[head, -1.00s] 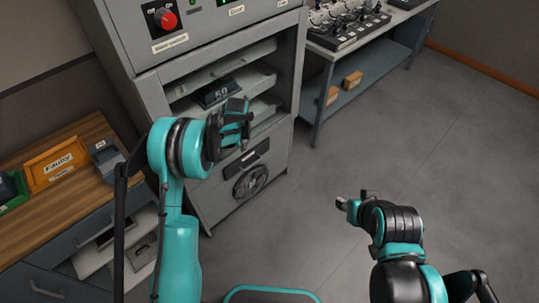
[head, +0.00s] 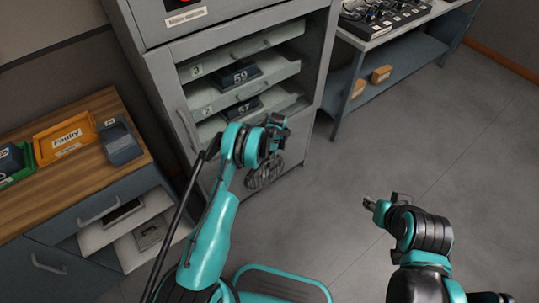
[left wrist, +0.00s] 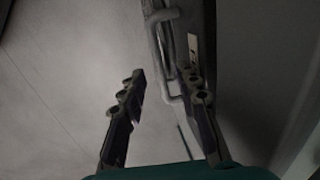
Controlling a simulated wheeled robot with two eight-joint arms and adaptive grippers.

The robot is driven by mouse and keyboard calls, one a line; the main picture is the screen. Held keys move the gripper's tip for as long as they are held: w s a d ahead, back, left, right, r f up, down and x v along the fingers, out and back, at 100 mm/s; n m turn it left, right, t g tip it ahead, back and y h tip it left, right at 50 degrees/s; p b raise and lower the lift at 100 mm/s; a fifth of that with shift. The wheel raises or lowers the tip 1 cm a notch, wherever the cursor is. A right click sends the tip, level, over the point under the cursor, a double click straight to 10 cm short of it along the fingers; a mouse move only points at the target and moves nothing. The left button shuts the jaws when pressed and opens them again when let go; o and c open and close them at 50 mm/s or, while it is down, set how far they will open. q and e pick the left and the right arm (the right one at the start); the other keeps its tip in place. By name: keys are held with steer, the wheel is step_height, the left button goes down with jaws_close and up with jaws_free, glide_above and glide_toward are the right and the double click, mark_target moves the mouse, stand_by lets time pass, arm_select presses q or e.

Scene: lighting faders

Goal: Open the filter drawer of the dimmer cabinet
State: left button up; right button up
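The grey dimmer cabinet (head: 160,62) stands upright at the upper middle of the head view. Its lower front, with a round dark grille (head: 264,173), looks closed and is partly hidden by my left gripper (head: 278,130). In the left wrist view, the left gripper's fingers (left wrist: 164,76) are apart, with nothing held. A pale metal handle (left wrist: 157,40) on a front shows just beyond and between the fingertips; I cannot tell whether they touch it. My right gripper (head: 371,203) hangs over bare floor, away from the cabinet; its fingers are too small to judge.
Cabinet shelves above hold dark modules marked 59 (head: 240,75) and 57 (head: 239,108). A wooden-topped bench (head: 95,180) with orange, green and grey bins stands left, its drawers partly out. A console table (head: 400,85) stands back right. The floor (head: 440,150) right of the cabinet is clear.

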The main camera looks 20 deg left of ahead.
arm_select(q)
steer(key=shift+w+a+f, duration=0.1)
steer(key=shift+f, duration=0.75)
jaws_close()
